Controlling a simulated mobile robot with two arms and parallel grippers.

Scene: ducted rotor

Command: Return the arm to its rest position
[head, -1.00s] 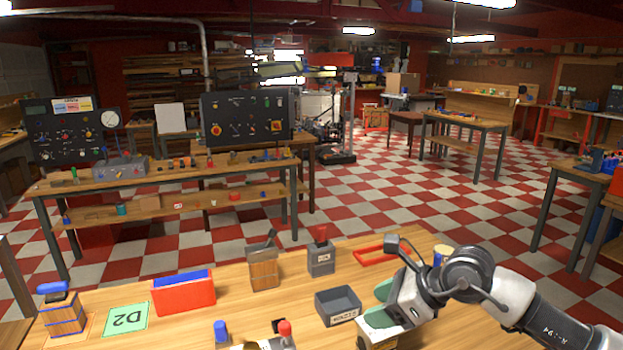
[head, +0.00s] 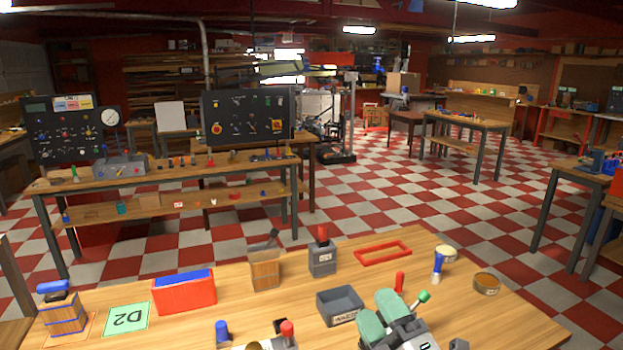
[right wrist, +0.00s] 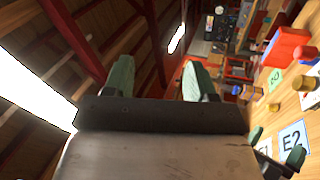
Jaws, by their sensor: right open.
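My right gripper (head: 385,314) is at the bottom of the head view, low over the front right of the wooden table. Its two green finger pads are apart, with nothing between them. In the right wrist view the same open, empty fingers (right wrist: 159,80) show in front of the dark palm. Most of the right arm is outside the head view. Green-tipped parts at the lower right of the wrist view look like my left gripper (right wrist: 276,148). They are small and partly cut off. The left arm is not in the head view.
A grey bin (head: 340,306) stands just left of my right gripper. A red box (head: 184,294) stands left.

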